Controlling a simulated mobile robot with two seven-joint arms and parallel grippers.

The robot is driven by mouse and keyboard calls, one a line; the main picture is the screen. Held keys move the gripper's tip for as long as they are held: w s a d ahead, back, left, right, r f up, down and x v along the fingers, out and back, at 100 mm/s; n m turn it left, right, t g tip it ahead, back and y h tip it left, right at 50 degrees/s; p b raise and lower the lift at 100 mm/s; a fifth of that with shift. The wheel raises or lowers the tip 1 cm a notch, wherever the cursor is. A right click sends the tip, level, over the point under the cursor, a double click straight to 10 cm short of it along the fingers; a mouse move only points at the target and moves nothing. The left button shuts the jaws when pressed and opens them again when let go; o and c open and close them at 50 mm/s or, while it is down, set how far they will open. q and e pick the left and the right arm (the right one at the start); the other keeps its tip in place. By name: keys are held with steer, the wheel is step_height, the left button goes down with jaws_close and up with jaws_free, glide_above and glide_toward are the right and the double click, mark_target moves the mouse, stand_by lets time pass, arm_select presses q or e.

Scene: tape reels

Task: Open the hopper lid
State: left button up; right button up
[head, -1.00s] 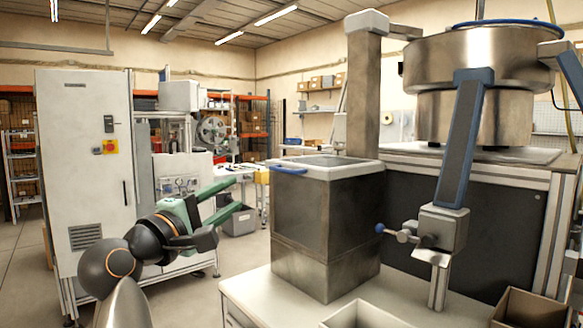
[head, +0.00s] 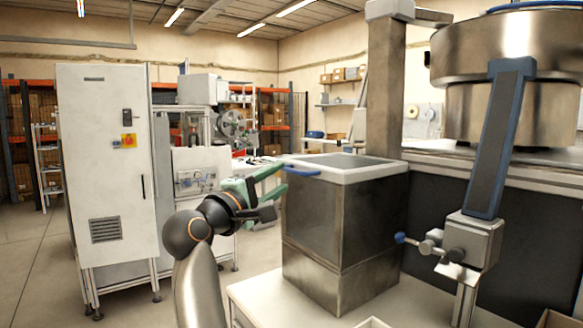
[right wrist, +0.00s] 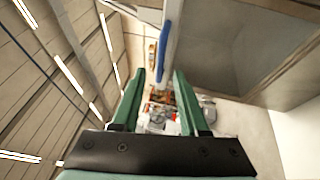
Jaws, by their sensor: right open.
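The hopper (head: 340,235) is a grey metal box standing on a white bench. Its lid (head: 345,161) has a white frame and a dark panel, and it lies shut and flat on top. A blue handle (head: 303,170) sticks out at the lid's left front edge. My right gripper (head: 279,180), with green fingers, is open and empty just left of the handle. In the right wrist view, the blue handle (right wrist: 164,45) shows beyond the fingertips (right wrist: 159,74), between their lines. I cannot tell whether a finger touches it. My left gripper is not in view.
A steel bowl feeder (head: 510,75) stands on the right, with a blue-edged bracket (head: 500,140) in front of it. A grey post (head: 384,90) rises behind the hopper. A white cabinet (head: 105,170) stands at the left. The air above the lid is clear.

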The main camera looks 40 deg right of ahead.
mark_target(289, 171)
steer(key=x, duration=0.5)
steer(key=shift+w+d+p, duration=0.1)
steer(key=shift+d+p, duration=0.25)
steer(key=shift+d, duration=0.05)
steer(key=shift+c, duration=0.4)
jaws_close()
stand_by(0.6)
